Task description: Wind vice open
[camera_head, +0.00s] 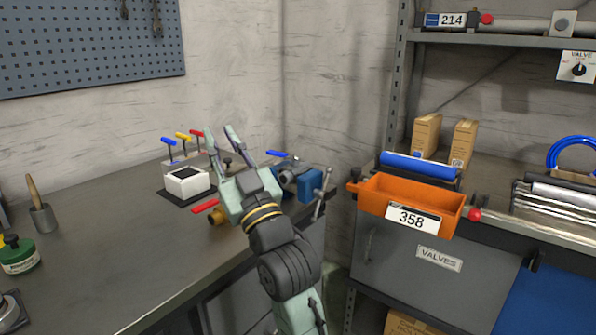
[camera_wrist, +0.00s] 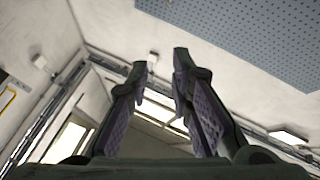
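The vice (camera_head: 311,184) is at the right end of the grey workbench in the head view, with a blue body and grey metal jaws. Its thin bar handle (camera_head: 323,192) stands tilted on its right side. My gripper and forearm cover part of the vice's left side, and I cannot tell how wide the jaws stand. My gripper (camera_head: 219,131) is to the left of the vice, raised, with its fingers pointing up and apart. In the wrist view the fingers (camera_wrist: 160,60) are spread with nothing between them.
The workbench (camera_head: 110,235) holds a white box (camera_head: 187,181), several coloured valve handles, a red-handled brass valve (camera_head: 215,215) and a brush in a pot (camera_head: 43,217). An orange bin (camera_head: 378,200) labelled 358 is right of the vice.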

